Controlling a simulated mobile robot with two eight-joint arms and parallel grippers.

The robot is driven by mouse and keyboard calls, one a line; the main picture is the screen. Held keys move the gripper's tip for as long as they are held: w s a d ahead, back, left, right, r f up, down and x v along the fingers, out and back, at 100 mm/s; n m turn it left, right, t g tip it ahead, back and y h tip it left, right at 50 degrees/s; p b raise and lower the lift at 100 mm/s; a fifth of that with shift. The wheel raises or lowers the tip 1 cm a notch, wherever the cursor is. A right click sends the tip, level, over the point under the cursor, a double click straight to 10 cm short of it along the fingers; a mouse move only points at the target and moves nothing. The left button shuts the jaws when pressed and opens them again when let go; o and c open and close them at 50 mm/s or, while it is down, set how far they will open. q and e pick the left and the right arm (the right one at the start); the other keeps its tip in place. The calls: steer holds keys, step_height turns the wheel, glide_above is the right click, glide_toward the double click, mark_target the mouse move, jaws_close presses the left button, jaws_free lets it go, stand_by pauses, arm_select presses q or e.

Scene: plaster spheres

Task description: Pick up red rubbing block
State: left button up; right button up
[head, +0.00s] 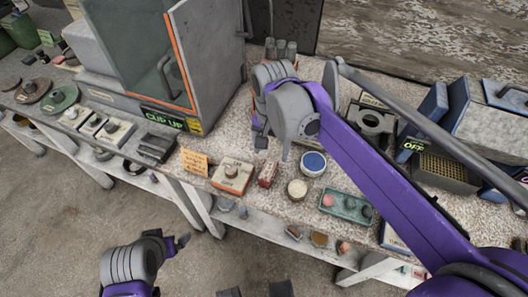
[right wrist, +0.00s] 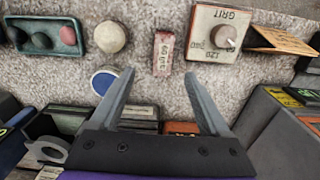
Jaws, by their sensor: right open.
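The red rubbing block (head: 267,174) is a small reddish block with a pale worn face marked with grit lettering. It lies on the speckled bench top, and it also shows in the right wrist view (right wrist: 163,54). My right gripper (head: 272,147) is open and empty above the bench, behind the block. In the right wrist view its two fingers (right wrist: 160,75) are spread, with the block just beyond the tips, between their lines. My left gripper (head: 180,243) is low at the left, over the floor beside the bench; its jaw gap is unclear.
A grit box with a knob (head: 232,175) and an orange note card (head: 195,161) stand left of the block. A blue-topped round pot (head: 313,163), a cream disc (head: 297,188) and a green tray (head: 345,206) lie right. A glass-fronted cabinet (head: 205,60) stands behind.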

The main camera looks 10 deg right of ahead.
mark_target(269, 169)
steer(key=shift+w+f, duration=0.1)
steer(key=shift+f, duration=0.3)
steer(key=f, duration=0.4)
steer(key=shift+s+f, duration=0.2)
steer(key=shift+s, duration=0.1)
steer(key=shift+w+a+f+b, duration=0.1)
steer(key=shift+w+f+b, duration=0.1)
steer(key=shift+f, duration=1.2)
steer(key=shift+w+a+f+b, duration=0.1)
steer(key=shift+w+f+b, duration=0.1)
steer(key=shift+f, duration=1.15)
steer(key=shift+c, duration=0.3)
jaws_close()
